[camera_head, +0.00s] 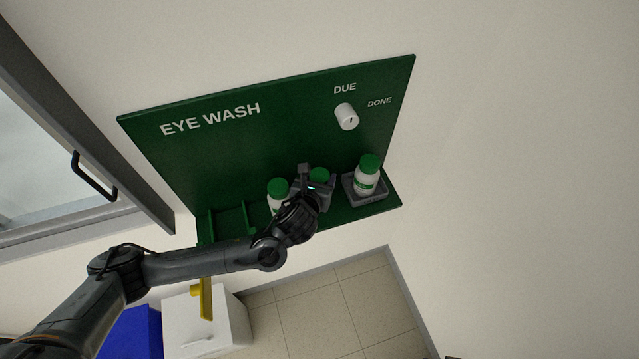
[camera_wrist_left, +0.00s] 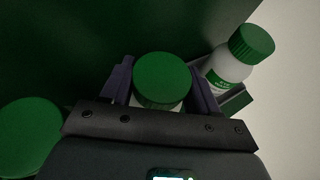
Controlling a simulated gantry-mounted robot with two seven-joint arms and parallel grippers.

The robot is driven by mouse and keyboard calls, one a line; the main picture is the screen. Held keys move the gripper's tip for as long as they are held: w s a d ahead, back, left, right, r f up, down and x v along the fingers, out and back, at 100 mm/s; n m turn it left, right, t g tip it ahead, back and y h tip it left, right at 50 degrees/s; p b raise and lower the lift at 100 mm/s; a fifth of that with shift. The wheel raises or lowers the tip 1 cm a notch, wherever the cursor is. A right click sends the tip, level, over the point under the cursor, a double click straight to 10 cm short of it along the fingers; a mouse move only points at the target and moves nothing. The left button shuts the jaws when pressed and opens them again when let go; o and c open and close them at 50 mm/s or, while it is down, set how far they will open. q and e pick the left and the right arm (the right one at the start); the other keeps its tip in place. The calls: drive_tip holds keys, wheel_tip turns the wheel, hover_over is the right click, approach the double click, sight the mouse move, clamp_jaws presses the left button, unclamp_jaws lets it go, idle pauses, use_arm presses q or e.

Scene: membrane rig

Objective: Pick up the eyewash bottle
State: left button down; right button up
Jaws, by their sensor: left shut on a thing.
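Three white eyewash bottles with green caps stand along the shelf of the green eye wash board. My left gripper (camera_head: 318,178) is shut on the middle eyewash bottle (camera_head: 319,174); in the left wrist view its green cap (camera_wrist_left: 162,80) sits between the two fingers, and its body is mostly hidden by the gripper. The left bottle (camera_head: 278,191) is just beside my gripper, and its cap shows in the left wrist view (camera_wrist_left: 30,138). The right bottle (camera_head: 367,174) stands in a grey tray (camera_head: 379,190). My right gripper is not in view.
The green board (camera_head: 220,150) is on the wall, with a white knob (camera_head: 346,117) marked DUE and DONE. An empty green slot (camera_head: 231,217) is at the shelf's left. A door handle (camera_head: 94,177), a white box (camera_head: 210,325) and a blue bin (camera_head: 131,332) are at left.

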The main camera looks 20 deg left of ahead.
use_arm(q)
drive_tip(key=shift+d+r, duration=0.1)
drive_tip(key=shift+r, duration=0.1)
drive_tip(key=shift+s+r+b, duration=0.1)
drive_tip(key=shift+r+b, duration=0.05)
drive_tip(key=shift+b, duration=0.2)
wheel_tip(320, 180, up, 7)
drive_tip(key=shift+f+b, duration=0.2)
drive_tip(key=shift+b, duration=0.4)
drive_tip(key=s+d+b, duration=0.9)
drive_tip(key=s+d, duration=0.3)
drive_tip(key=s, duration=0.3)
drive_tip(key=shift+d, duration=0.25)
drive_tip(key=shift+f, duration=0.2)
